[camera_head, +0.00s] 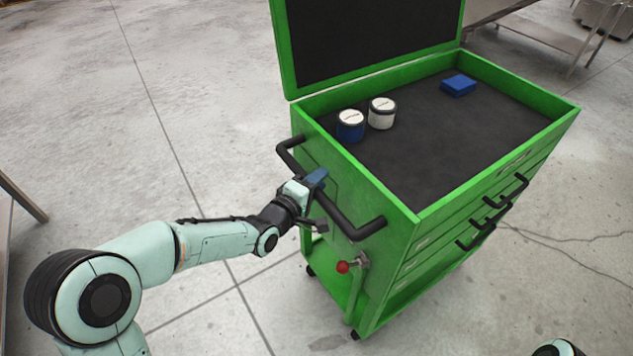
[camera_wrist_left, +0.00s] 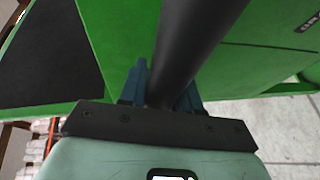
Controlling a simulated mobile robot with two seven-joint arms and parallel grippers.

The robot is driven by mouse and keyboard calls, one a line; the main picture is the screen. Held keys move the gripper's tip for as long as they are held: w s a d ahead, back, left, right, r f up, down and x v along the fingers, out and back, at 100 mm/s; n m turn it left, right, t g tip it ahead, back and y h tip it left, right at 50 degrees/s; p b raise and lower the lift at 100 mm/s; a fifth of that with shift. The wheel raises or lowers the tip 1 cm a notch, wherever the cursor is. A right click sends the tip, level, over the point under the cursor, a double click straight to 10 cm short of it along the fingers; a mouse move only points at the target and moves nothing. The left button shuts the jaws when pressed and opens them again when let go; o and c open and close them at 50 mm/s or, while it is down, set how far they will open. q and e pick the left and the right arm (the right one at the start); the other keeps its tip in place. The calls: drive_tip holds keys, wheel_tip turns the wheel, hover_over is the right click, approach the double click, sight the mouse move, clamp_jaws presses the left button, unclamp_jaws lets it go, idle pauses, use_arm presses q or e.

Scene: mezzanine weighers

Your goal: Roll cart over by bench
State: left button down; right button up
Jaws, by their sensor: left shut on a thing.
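The green cart (camera_head: 385,263) stands in the middle right of the head view, its black-lined lid raised at the back. A black push handle (camera_head: 362,228) is fixed to its left side. My left gripper (camera_head: 314,196) is shut on this handle, around the middle of the bar. In the left wrist view the handle (camera_wrist_left: 196,45) runs between the blue fingers (camera_wrist_left: 165,92). My right gripper is not in view; a small part of my right arm shows at the bottom right of the head view. No bench can be told for sure.
Two round tins, blue (camera_head: 350,126) and white (camera_head: 382,113), and a blue block (camera_head: 458,85) sit in the cart's top tray. A metal table (camera_head: 535,35) stands at the back right. A table leg (camera_head: 22,199) shows at the left edge. The concrete floor left of the cart is clear.

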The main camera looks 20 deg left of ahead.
use_arm(q)
drive_tip(key=c, duration=0.9)
unclamp_jaws()
drive_tip(key=p+v, duration=0.2)
drive_tip(key=v, duration=1.1)
drive_tip(key=shift+s, duration=0.15)
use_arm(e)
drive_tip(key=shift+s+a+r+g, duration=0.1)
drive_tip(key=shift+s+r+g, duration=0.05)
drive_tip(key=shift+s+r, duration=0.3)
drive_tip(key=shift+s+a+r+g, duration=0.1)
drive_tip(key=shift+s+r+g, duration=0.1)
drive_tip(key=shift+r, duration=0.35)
